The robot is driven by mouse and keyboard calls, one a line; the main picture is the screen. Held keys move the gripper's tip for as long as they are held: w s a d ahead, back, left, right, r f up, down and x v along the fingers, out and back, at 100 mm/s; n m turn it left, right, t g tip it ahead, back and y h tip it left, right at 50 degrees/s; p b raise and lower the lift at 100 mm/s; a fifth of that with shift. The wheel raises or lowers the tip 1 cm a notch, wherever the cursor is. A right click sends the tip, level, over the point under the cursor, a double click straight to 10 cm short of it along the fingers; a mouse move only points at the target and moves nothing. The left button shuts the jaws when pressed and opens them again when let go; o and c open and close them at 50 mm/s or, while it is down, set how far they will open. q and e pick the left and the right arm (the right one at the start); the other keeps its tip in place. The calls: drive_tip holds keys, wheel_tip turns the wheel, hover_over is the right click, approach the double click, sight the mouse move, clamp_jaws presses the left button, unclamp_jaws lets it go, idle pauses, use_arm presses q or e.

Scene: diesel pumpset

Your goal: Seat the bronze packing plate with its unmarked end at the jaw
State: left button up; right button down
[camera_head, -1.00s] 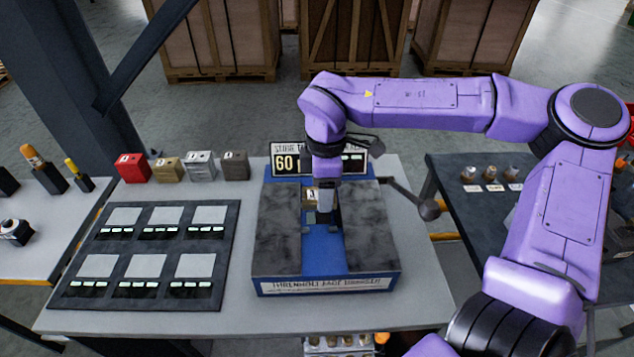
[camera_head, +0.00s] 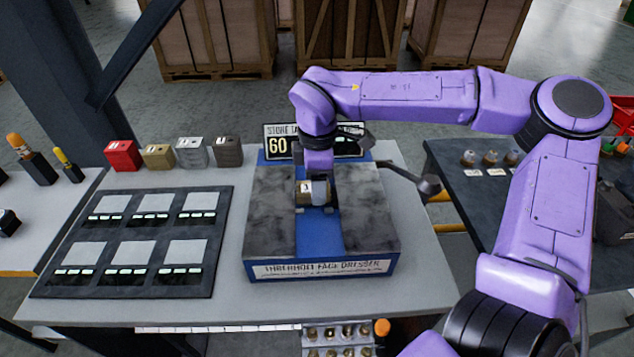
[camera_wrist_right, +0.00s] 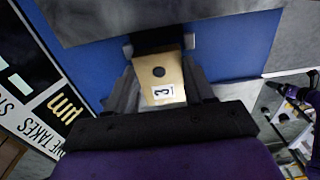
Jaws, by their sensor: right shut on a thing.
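My right gripper (camera_head: 313,190) is shut on a tan-bronze block (camera_wrist_right: 160,78), which I take for the bronze packing plate. In the right wrist view the block lies between the two dark fingers. It shows a round dark hole and a white label reading 3 at the end nearest the camera. Its other end is close to a dark jaw-like part (camera_wrist_right: 155,40); I cannot tell if they touch. In the head view the gripper is over the blue channel (camera_head: 318,235) of the face dresser, between two mottled grey slabs (camera_head: 272,215). My left gripper is not in view.
A display reading 60 (camera_head: 278,143) stands behind the dresser. A red block (camera_head: 122,155), a gold block (camera_head: 158,156) and two grey blocks stand at the back left. A dark panel (camera_head: 130,240) lies at left. A lever (camera_head: 410,178) sticks out at right.

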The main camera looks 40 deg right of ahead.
drive_tip(key=shift+s+r, duration=0.2)
drive_tip(key=shift+s, duration=0.05)
drive_tip(key=shift+w+b, duration=0.15)
drive_tip(key=shift+b, duration=0.15)
idle(0.4)
drive_tip(key=shift+f, duration=0.2)
drive_tip(key=shift+f+b, duration=0.4)
drive_tip(key=shift+b, duration=0.15)
drive_tip(key=shift+c, duration=1.6)
unclamp_jaws()
wheel_tip(320, 180, up, 11)
drive_tip(key=b, duration=0.1)
drive_tip(key=shift+f, duration=0.2)
